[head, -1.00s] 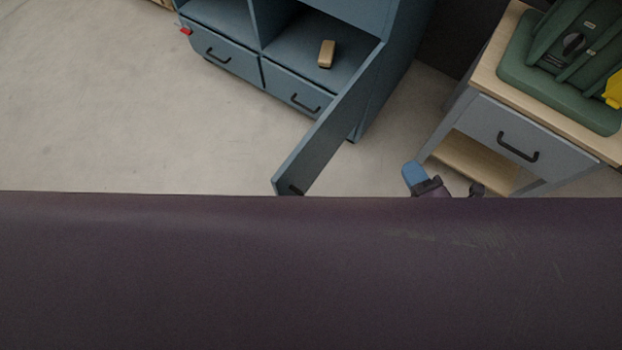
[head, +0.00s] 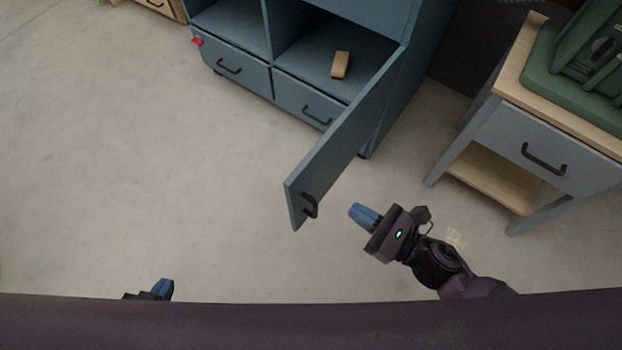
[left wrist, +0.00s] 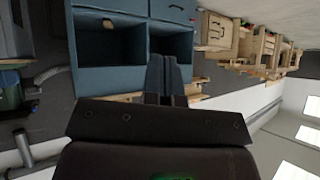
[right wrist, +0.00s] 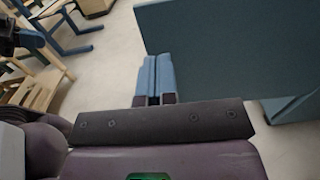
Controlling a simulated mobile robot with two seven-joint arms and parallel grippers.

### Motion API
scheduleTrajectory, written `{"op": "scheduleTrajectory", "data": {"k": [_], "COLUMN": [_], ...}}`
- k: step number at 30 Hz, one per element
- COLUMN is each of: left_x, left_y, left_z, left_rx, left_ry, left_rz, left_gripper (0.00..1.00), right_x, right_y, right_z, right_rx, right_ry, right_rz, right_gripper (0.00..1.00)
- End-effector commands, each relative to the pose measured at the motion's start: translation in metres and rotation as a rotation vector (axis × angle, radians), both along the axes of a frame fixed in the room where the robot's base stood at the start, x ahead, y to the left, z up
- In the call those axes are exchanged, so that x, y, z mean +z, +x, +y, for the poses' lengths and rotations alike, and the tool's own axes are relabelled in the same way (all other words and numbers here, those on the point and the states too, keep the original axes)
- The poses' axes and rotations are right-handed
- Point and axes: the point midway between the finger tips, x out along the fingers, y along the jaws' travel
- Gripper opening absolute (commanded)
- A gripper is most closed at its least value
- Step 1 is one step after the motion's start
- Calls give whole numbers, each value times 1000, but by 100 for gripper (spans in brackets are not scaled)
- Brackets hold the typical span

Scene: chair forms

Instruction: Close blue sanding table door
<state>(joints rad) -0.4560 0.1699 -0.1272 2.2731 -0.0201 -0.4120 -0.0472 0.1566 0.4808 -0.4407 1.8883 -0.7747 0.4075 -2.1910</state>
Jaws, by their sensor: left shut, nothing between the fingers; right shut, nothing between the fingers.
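The blue sanding table (head: 262,70) stands at the top of the head view, with two open bays and two drawers below. Its door (head: 340,145) is swung wide open toward me, with a dark handle (head: 310,205) near its free edge. My right gripper (head: 364,215) is shut and empty, just right of the door's free end and apart from it. In the right wrist view the door's flat face (right wrist: 230,60) fills the right side, beyond the shut fingers (right wrist: 154,78). My left gripper (head: 162,288) is shut and empty, low at the left, partly hidden by my body.
A wooden block (head: 340,65) lies inside the right bay. A grey workbench (head: 545,150) with a drawer, carrying a green machine (head: 580,70), stands at the right. The floor (head: 130,170) left of the door is clear.

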Motion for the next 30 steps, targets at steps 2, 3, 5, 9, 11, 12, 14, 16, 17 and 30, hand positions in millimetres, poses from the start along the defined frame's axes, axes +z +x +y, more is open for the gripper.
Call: {"op": "scheduleTrajectory", "data": {"k": [2,3,5,9,11,12,14,16,17,30], "left_x": [-2,-2,-2,-1,-1,-1,-3,-4,-4,-2], "left_y": [-1,-1,-1,-1,-1,-1,-2,-3,-3,0], "left_z": [0,0,0,-1,-1,-1,-1,-1,-1,-2], "left_rx": [-2,-3,-4,-8,-10,-11,-12,-15,-16,-24], "left_ry": [2,3,4,6,9,9,10,14,14,19], "left_rz": [3,3,3,0,0,0,1,3,4,-7], "left_gripper": [0,0,0,0,0,0,0,0,0,0], "right_x": [0,0,0,-1,-1,-1,-1,-2,-2,0], "right_y": [9,13,19,33,39,42,48,53,55,68], "right_z": [12,17,25,44,52,57,64,71,74,91], "right_rx": [2,1,1,1,-1,0,0,0,0,-2], "right_ry": [3,2,3,2,3,3,2,2,2,2], "right_rz": [0,0,0,1,2,1,2,3,4,4], "right_gripper": [0,0,0,0,0,0,0,0,0,0]}}
